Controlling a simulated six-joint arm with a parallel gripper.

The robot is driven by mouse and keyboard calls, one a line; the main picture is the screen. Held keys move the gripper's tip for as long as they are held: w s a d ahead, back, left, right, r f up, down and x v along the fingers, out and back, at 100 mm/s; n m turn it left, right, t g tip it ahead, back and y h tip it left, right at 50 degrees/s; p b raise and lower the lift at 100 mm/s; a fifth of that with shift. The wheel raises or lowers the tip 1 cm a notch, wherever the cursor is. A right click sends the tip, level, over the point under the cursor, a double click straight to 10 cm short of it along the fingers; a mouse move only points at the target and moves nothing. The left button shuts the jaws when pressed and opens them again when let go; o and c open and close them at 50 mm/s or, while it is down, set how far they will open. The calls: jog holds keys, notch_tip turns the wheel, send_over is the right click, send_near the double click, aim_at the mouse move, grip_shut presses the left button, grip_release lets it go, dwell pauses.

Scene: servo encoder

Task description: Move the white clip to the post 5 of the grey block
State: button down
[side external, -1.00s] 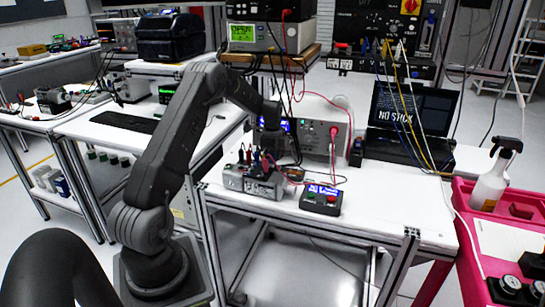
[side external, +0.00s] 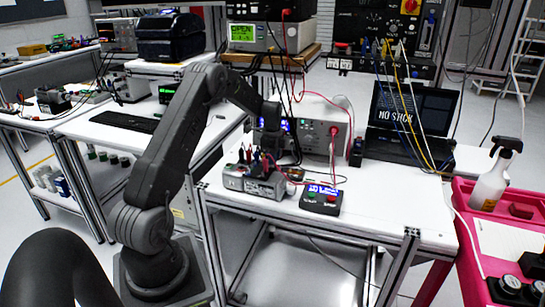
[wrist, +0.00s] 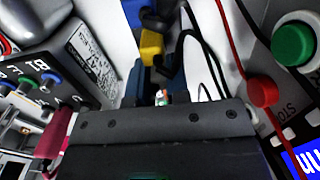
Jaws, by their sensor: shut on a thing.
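The grey block (side external: 254,184) sits on the white bench with several small coloured posts and clips along its top. In the wrist view its end (wrist: 62,66) with lettered labels and blue, green and red tops is at the left. My gripper (side external: 271,150) is behind and just above the block in the side view. In the wrist view my gripper (wrist: 161,90) is shut on a small white piece, the white clip (wrist: 162,98), mostly hidden by the jaws. Post numbers are not readable, so I cannot tell which is post 5.
A black button box (side external: 321,201) with green and red buttons stands right of the block. A grey instrument (side external: 318,128) with a red lead is behind. Yellow (wrist: 150,45) and blue parts lie beyond the jaws. Loose red and black cables cross nearby.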

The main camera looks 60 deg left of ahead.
jog(key=c, duration=1)
grip_release()
jog(key=shift+r, duration=3.5)
